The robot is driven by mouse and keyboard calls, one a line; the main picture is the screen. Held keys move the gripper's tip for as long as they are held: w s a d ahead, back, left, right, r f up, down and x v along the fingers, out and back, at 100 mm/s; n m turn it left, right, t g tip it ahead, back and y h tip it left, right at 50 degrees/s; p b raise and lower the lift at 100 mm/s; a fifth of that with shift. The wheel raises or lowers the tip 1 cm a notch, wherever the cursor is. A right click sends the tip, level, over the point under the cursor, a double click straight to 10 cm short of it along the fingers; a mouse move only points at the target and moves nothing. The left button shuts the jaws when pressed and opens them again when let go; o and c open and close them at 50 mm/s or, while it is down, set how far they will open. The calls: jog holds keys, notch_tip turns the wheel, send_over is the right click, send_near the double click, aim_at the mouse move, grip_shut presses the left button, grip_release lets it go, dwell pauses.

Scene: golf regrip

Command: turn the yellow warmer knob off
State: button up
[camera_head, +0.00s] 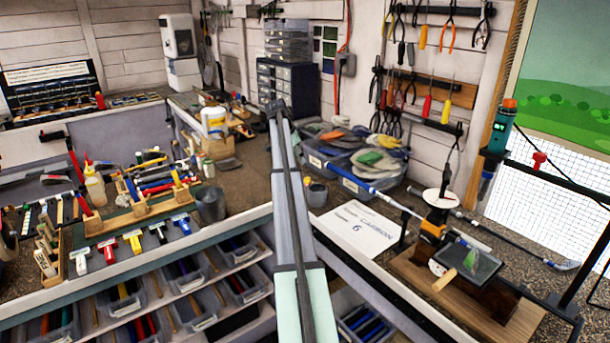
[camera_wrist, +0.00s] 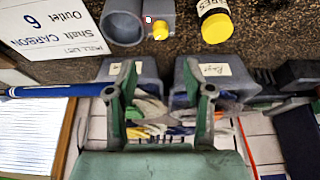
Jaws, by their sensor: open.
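A small yellow knob (camera_wrist: 160,30) sits on a small grey unit (camera_wrist: 160,8) at the top of the wrist view, with a tiny red and white spot beside it. This looks like the warmer knob; its turn position is too small to read. A grey cup (camera_wrist: 124,20) stands right beside the unit; it also shows in the head view (camera_head: 316,193), where I cannot make out the knob clearly. My gripper (camera_wrist: 166,78) is open and empty in the wrist view, its two fingers apart, below the knob in the picture and not touching it.
A yellow-capped container (camera_wrist: 217,26) stands right of the knob. Labelled bins (camera_head: 346,170) of gloves lie close by, and a blue-gripped club (camera_head: 372,183) crosses near them. A paper sign (camera_head: 356,230) lies on the bench. A wooden-based fixture (camera_head: 455,285) stands at the right.

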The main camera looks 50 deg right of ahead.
aim_at(307, 178)
jog(key=p+x, duration=0.3)
jog(key=x, duration=0.8)
jog(key=shift+d+f, duration=0.15)
jog(key=shift+f, duration=0.05)
grip_shut()
